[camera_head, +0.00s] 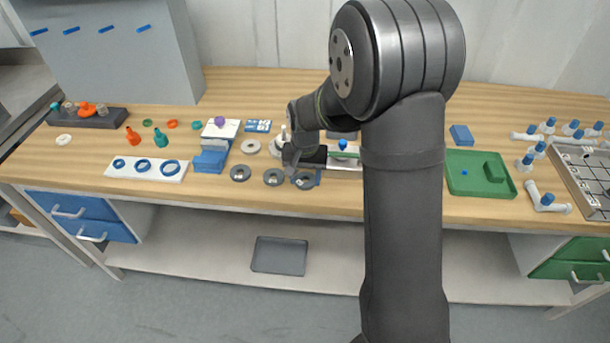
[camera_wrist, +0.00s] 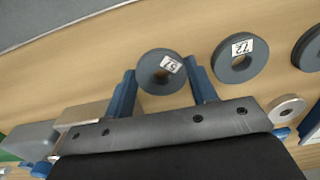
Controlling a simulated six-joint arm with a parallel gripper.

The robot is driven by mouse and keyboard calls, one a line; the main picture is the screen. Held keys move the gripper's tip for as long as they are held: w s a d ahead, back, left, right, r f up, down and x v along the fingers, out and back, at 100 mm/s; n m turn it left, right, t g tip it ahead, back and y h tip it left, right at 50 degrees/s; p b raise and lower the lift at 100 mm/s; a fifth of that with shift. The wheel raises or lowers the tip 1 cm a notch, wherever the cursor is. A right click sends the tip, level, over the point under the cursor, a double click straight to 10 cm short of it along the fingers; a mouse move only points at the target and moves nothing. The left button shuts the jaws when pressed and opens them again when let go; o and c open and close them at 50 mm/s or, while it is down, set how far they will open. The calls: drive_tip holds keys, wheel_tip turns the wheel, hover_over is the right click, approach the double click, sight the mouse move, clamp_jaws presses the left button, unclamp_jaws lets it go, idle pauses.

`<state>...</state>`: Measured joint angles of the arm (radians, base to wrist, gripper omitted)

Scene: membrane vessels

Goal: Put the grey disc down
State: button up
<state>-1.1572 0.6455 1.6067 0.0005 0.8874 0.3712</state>
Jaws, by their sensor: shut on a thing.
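A grey disc (camera_wrist: 150,80) with a white number label lies between the two blue fingers of my gripper (camera_wrist: 162,76) in the wrist view. My gripper is shut on it. In the head view the held disc (camera_head: 304,181) is at the front of the bench, below my gripper. It is low over the wood; I cannot tell whether it touches. A second grey disc (camera_wrist: 235,62), labelled 72, lies beside it on the bench, apart from the fingers. A third grey disc (camera_head: 240,173) lies farther left in the head view.
A pale ring (camera_wrist: 287,108) lies close to the gripper's right side in the wrist view. A white board with blue rings (camera_head: 145,169) and blue blocks (camera_head: 210,158) stand to the left. A green tray (camera_head: 460,187) is to the right. The bench's front edge is close.

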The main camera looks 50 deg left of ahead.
drive_tip(key=o, duration=1)
drive_tip(key=shift+c, duration=0.2)
wheel_tip(320, 180, up, 12)
drive_tip(key=shift+r, duration=0.15)
wheel_tip(320, 180, down, 12)
drive_tip(key=shift+f, duration=0.1)
drive_tip(key=shift+a+r, duration=0.1)
drive_tip(key=shift+r, duration=1.75)
